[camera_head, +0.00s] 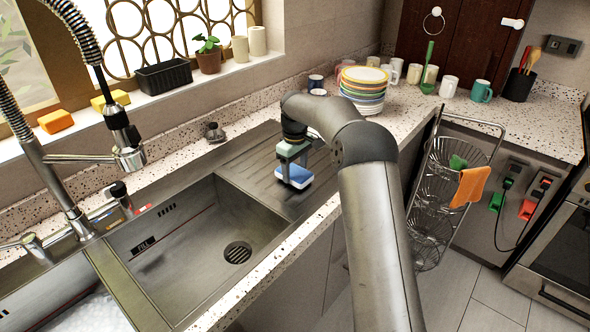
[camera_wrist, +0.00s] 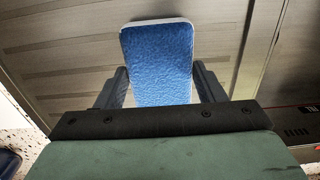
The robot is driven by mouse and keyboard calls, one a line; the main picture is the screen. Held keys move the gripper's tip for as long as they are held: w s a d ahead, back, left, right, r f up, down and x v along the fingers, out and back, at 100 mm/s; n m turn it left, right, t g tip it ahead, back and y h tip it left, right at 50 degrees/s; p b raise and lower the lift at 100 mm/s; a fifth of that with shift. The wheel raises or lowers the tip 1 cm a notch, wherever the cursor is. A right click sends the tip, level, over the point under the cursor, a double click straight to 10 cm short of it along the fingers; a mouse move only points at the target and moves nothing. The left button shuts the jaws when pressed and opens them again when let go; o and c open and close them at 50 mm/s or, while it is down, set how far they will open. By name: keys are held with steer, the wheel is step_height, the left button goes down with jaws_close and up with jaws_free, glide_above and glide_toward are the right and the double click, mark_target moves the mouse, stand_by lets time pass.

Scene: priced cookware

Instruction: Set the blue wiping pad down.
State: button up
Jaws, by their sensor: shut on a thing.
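The blue wiping pad (camera_wrist: 158,60) has a white edge and shows between the two dark fingers of my gripper (camera_wrist: 160,88) in the wrist view. My gripper is shut on it. In the head view the pad (camera_head: 296,177) is low over or on the ribbed metal drainboard (camera_head: 257,185), right of the sink basin. I cannot tell whether the pad touches the drainboard. My gripper (camera_head: 293,160) is above the pad, and my arm hides part of the counter behind.
The empty sink basin (camera_head: 185,240) lies left of the drainboard. A stack of colored plates (camera_head: 363,90) stands on the counter behind my arm, with several mugs nearby. A wire basket rack (camera_head: 440,190) with an orange cloth (camera_head: 470,186) stands at right.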

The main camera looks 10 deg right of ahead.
steer(key=shift+f, duration=0.35)
steer(key=shift+f, duration=0.2)
steer(key=o, duration=1)
steer(key=shift+r, duration=0.1)
